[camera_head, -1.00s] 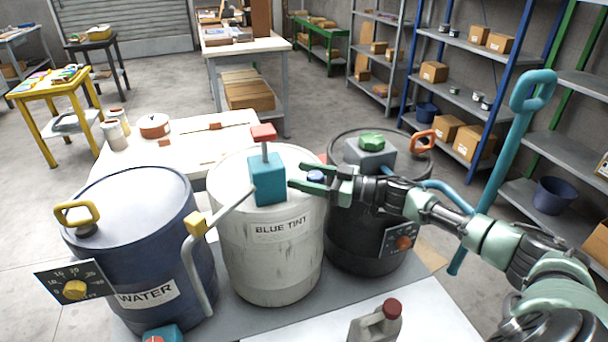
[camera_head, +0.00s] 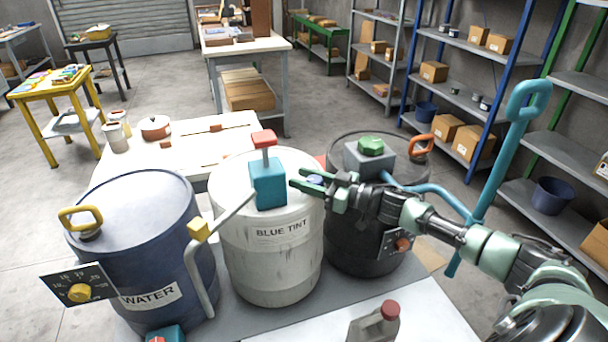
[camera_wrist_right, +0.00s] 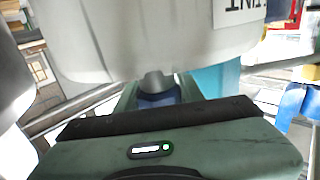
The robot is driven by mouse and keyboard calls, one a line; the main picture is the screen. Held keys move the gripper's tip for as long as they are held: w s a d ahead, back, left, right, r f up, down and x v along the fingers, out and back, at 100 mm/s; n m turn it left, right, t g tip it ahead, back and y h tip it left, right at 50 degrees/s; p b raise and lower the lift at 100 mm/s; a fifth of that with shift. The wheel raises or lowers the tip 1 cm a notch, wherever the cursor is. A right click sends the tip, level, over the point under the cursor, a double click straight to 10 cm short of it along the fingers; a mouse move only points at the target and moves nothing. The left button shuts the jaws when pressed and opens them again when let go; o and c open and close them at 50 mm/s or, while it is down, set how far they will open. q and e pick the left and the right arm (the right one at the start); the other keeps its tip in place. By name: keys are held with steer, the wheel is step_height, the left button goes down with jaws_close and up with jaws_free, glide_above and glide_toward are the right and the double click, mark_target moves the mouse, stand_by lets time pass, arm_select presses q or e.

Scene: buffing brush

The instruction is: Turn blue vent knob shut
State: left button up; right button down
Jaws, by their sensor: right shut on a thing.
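The blue vent knob (camera_head: 315,180) sits at the right side of the top of the white drum labelled BLUE TINT (camera_head: 272,232). My right gripper (camera_head: 312,183) reaches it from the right, with its fingers on either side of the knob. In the right wrist view the blue knob (camera_wrist_right: 158,98) shows between the fingers, below a grey stem; the gripper is shut on it. Part of the knob is hidden by the fingers. My left gripper is not in view.
A teal pump block (camera_head: 268,184) with a red handle stands on the drum beside the fingers. The blue WATER drum (camera_head: 140,240) is at left. A black drum (camera_head: 350,240) stands behind my right arm. A grey jug (camera_head: 372,325) is in front.

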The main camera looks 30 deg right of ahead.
steer(key=m+h+p, duration=0.1)
steer(key=m+t+h+p, duration=0.1)
steer(key=h, duration=0.1)
steer(key=m+t+h+p, duration=0.1)
steer(key=p, duration=0.1)
steer(key=shift+w+d+r+m+h, duration=0.15)
steer(key=shift+d+r+m+h, duration=0.15)
steer(key=shift+h, duration=0.1)
steer(key=m+h, duration=0.1)
steer(key=h+p, duration=0.1)
steer(key=shift+d+f+m+t+h, duration=0.2)
steer(key=shift+m+t+h, duration=0.1)
steer(key=shift+m+h, duration=0.1)
steer(key=m+h, duration=0.1)
steer(key=h, duration=0.1)
steer(key=m+h, duration=0.1)
steer(key=shift+d+f+h, duration=0.15)
steer(key=shift+d+h, duration=0.15)
steer(key=shift+h, duration=0.1)
steer(key=shift+d+m+g+h+b, duration=0.25)
steer(key=shift+m+h, duration=0.4)
steer(key=shift+h, duration=0.25)
steer(key=shift+d+m+g+h+b, duration=0.1)
steer(key=shift+m+g+h+b, duration=0.15)
steer(key=shift+m+h, duration=0.55)
steer(key=shift+h, duration=0.4)
steer(key=shift+d+r+m+h, duration=0.15)
steer(key=shift+r+m+h, duration=0.05)
steer(key=shift+m+h, duration=0.1)
